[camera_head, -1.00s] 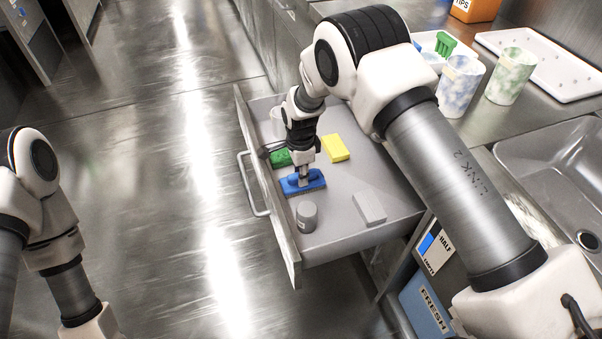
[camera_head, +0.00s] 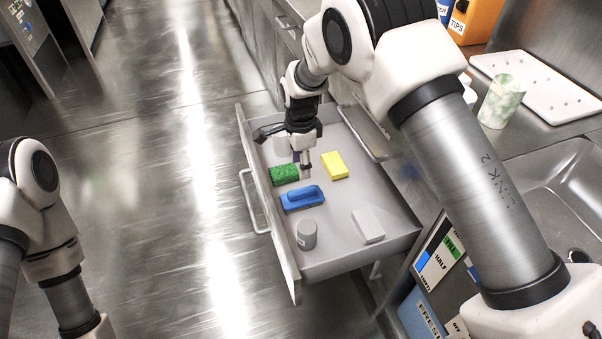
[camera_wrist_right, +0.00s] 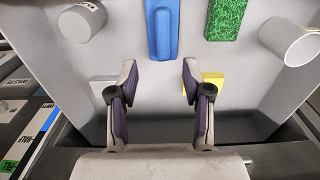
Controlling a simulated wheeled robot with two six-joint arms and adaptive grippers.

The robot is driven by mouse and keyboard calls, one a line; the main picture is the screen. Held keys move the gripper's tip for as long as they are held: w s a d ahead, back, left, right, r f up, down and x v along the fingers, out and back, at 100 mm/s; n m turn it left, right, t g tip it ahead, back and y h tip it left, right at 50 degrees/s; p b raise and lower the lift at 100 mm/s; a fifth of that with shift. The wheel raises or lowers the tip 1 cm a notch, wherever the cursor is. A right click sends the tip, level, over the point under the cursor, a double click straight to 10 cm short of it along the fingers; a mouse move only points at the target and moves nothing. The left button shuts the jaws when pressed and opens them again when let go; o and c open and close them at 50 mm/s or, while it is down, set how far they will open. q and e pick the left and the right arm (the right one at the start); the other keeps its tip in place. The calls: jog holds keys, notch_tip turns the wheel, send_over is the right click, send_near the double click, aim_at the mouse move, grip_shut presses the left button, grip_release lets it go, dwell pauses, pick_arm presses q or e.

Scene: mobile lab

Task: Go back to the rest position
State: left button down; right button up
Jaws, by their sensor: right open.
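My right gripper (camera_head: 303,165) is open and empty above the open drawer (camera_head: 340,258). In the right wrist view the gripper (camera_wrist_right: 157,80) shows its two fingers spread, with the blue brush (camera_wrist_right: 163,28) beyond them. The blue brush (camera_head: 302,198) lies in the drawer, apart from the fingers. Of my left arm, only links show at the left edge; the left gripper is out of view.
The drawer also holds a green sponge (camera_head: 284,174), a yellow sponge (camera_head: 334,165), a grey cylinder (camera_head: 306,234), a pale block (camera_head: 368,225) and a white cup (camera_wrist_right: 290,42). A sink (camera_head: 560,190) and a marbled cup (camera_head: 501,101) are at right. The floor at left is clear.

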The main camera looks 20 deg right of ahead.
jog(key=shift+r, duration=0.35)
